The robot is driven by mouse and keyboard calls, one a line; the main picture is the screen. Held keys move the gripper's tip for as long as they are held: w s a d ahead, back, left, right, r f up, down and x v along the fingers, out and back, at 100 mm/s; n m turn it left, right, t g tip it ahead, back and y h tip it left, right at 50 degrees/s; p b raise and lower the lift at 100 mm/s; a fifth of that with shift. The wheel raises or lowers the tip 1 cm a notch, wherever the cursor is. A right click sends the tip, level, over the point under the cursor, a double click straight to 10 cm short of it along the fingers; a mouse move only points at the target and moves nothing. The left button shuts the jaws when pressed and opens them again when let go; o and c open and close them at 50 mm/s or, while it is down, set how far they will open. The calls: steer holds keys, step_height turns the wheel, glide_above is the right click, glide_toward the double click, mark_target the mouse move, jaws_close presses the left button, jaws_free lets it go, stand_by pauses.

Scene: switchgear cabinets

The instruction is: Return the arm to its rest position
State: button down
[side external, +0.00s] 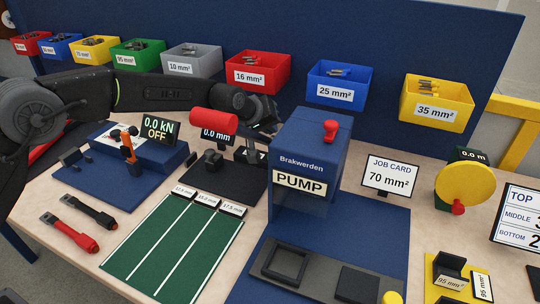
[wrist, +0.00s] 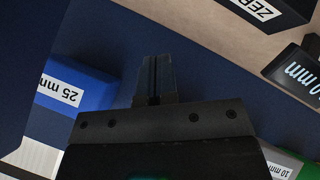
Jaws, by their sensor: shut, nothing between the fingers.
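My black arm (side external: 165,92) reaches in from the left in the side external view, over the back of the bench. Its wrist end is behind the red cylinder and left of the blue pump cabinet (side external: 305,165). In the wrist view my gripper (wrist: 153,65) is shut, its two fingers together with nothing between them. The fingers show against a dark blue surface. In the side external view the fingertips are hard to make out among the dark parts there.
Coloured bins, such as the blue 25 mm² bin (side external: 340,84), line the back panel. Below the arm stand a 0.0 kN display (side external: 160,131) and a device with a red cylinder (side external: 213,124). A green mat (side external: 170,250) lies in front, clear apart from labels.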

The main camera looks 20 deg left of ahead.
steer(key=s+a+r+m+g+y, duration=0.1)
steer(key=s+a+r, duration=0.55)
steer(key=s, duration=0.25)
steer(key=s+a+r+m, duration=0.2)
steer(key=s+a+r, duration=0.3)
steer(key=s+r, duration=0.3)
steer(key=s+a+f, duration=0.2)
steer(key=s, duration=0.7)
steer(key=s+a+f+m+g+y, duration=0.1)
steer(key=s+a, duration=0.1)
steer(key=s, duration=0.7)
steer(key=s+a+f+m+g, duration=0.1)
steer(key=s+a+f, duration=0.1)
steer(key=s, duration=0.7)
steer(key=shift+a+f+y, duration=0.35)
steer(key=shift+a+y, duration=0.05)
steer(key=shift+a, duration=0.15)
